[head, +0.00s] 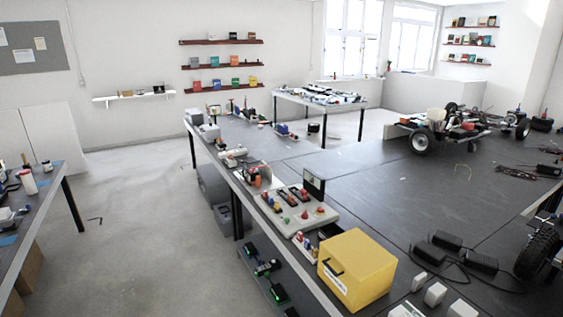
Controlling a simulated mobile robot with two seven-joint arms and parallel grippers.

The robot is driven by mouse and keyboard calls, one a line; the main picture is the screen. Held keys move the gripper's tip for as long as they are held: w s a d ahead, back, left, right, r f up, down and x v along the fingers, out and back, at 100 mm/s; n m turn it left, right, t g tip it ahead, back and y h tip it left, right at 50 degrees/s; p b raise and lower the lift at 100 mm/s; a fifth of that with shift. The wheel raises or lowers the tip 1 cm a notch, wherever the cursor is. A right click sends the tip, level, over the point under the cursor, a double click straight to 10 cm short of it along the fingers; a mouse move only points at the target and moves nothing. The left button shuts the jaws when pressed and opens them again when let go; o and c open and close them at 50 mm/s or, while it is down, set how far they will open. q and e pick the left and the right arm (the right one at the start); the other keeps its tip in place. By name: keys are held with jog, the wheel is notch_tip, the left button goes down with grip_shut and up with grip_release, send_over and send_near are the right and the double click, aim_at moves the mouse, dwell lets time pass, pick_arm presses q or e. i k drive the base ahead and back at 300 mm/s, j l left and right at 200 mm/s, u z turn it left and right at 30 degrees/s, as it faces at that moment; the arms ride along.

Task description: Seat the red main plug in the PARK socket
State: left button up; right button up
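A wheeled chassis (440,132) stands on the dark workbench at the right, with a small red part (468,127) on its top. It is too far off to tell whether this part is the red main plug. No PARK socket can be made out at this distance. Neither of my grippers is in the head view.
A dark workbench (340,180) fills the right side. On its near edge are a yellow case (362,272) and a pale board (325,217) with coloured parts. Black adapters with cables (478,262) lie right of the case. Floor (135,215) is open at left.

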aim_at(314, 184)
jog(key=i, duration=2.35)
jog(key=i+z, duration=0.1)
jog(key=i, duration=0.55)
jog(key=i+j+z, duration=0.15)
jog(key=i, duration=0.55)
jog(key=i+j+z, duration=0.1)
jog(key=i, duration=0.55)
jog(key=j, duration=0.1)
